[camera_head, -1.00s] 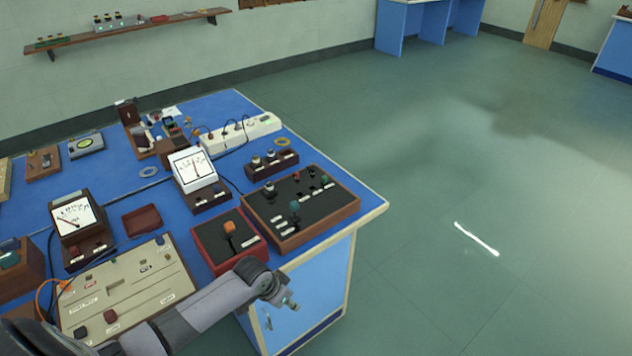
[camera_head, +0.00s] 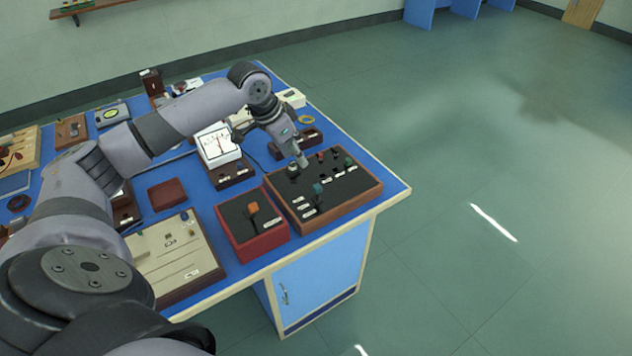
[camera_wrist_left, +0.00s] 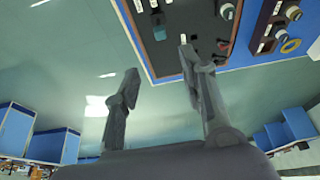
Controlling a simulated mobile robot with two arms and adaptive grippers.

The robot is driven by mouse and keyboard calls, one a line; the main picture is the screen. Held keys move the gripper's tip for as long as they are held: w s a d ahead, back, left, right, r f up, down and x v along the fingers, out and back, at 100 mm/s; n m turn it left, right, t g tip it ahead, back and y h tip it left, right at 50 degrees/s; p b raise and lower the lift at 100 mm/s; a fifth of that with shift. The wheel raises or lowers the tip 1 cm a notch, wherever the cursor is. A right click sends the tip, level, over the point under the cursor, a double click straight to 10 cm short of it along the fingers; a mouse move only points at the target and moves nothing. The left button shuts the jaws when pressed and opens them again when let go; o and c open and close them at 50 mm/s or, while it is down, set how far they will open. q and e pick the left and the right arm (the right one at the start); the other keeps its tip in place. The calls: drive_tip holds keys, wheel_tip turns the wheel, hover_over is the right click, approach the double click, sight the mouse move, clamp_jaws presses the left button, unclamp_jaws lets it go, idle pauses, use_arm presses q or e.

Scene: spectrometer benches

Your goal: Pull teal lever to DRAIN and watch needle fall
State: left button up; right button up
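The teal lever knob (camera_head: 318,188) stands on a black panel with a brown wooden frame (camera_head: 345,205), near the bench's right corner. It also shows as a teal shape at the top of the left wrist view (camera_wrist_left: 159,33). My left gripper (camera_head: 301,158) hangs above the panel's back part, pointing down, behind the teal lever and apart from it. In the left wrist view its two fingers (camera_wrist_left: 158,60) are spread with nothing between them. A white dial meter (camera_head: 218,143) stands left of the panel; its needle position is too small to read surely. My right gripper is not in view.
A red box with an orange lever (camera_head: 252,210) sits left of the panel. A beige panel (camera_head: 185,245) and a dark red tray (camera_head: 167,193) lie further left. My left arm crosses above the bench. Open floor lies right of the bench edge.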

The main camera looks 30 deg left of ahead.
sight(317, 186)
use_arm(q)
drive_tip(key=p+x, duration=0.2)
drive_tip(key=x, duration=1.2)
drive_tip(key=shift+w+f, duration=0.2)
drive_tip(key=shift+w, duration=0.05)
drive_tip(key=shift+w+d+f, duration=0.1)
drive_tip(key=shift+f, duration=0.25)
clamp_jaws()
